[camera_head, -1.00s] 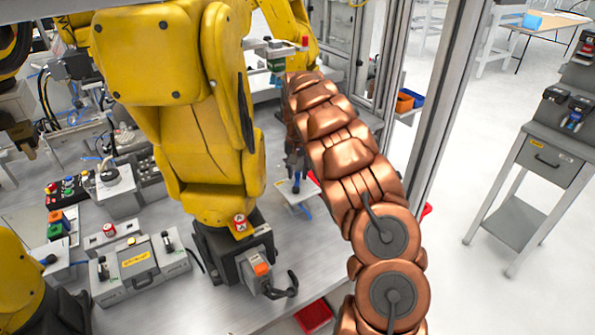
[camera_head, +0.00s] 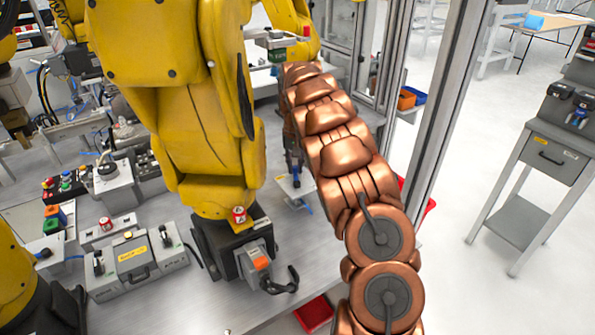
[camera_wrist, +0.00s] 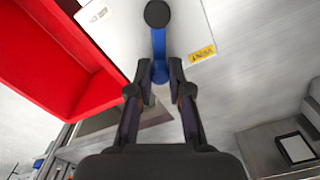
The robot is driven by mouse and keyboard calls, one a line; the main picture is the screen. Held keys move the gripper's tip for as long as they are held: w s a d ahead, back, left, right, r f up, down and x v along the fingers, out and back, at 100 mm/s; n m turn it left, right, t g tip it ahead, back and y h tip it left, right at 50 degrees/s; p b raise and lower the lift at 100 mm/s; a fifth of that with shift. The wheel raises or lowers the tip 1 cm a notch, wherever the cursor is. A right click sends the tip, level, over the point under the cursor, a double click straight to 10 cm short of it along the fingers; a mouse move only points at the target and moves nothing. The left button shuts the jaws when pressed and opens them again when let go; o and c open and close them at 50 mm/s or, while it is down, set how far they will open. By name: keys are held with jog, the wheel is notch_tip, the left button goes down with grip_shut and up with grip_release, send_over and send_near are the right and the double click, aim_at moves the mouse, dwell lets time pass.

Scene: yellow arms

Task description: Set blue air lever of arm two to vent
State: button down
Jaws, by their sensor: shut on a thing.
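The blue air lever (camera_wrist: 159,45) shows in the wrist view, with a blue shaft and a round black knob. It stands over a pale plate (camera_wrist: 110,25) with a small yellow label (camera_wrist: 202,53) to its right; the label's text is too small to read. My gripper (camera_wrist: 160,78) has its two dark fingers closed around the blue shaft, below the knob in the picture. In the head view the pale plate (camera_head: 306,188) lies right of the yellow robot arm (camera_head: 205,120); my copper arm partly hides the gripper and lever there.
A red bin (camera_wrist: 45,60) lies close on the left in the wrist view. In the head view, a grey connector block (camera_head: 257,265) sits at the yellow arm's base, with a red tray (camera_head: 314,313) below. A metal post (camera_head: 445,120) stands right of my arm.

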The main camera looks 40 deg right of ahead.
jog(key=n+b, duration=0.1)
jog(key=a+n+b, duration=0.1)
jog(key=shift+w+f+b, duration=0.2)
jog(key=shift+w+b, duration=0.1)
jog(key=shift+w, duration=0.05)
jog(key=shift+a+r+n+b, duration=0.1)
jog(key=shift+a+n+b, duration=0.25)
jog(key=shift+n+b, duration=0.4)
jog(key=shift+a+r+n+b, duration=0.1)
jog(key=shift+a+n+b, duration=0.2)
jog(key=shift+n+b, duration=0.45)
jog(key=shift+n, duration=0.3)
jog(key=c, duration=1.1)
grip_release()
jog(key=shift+r, duration=0.15)
jog(key=shift+a+r, duration=0.1)
jog(key=shift+r, duration=3.55)
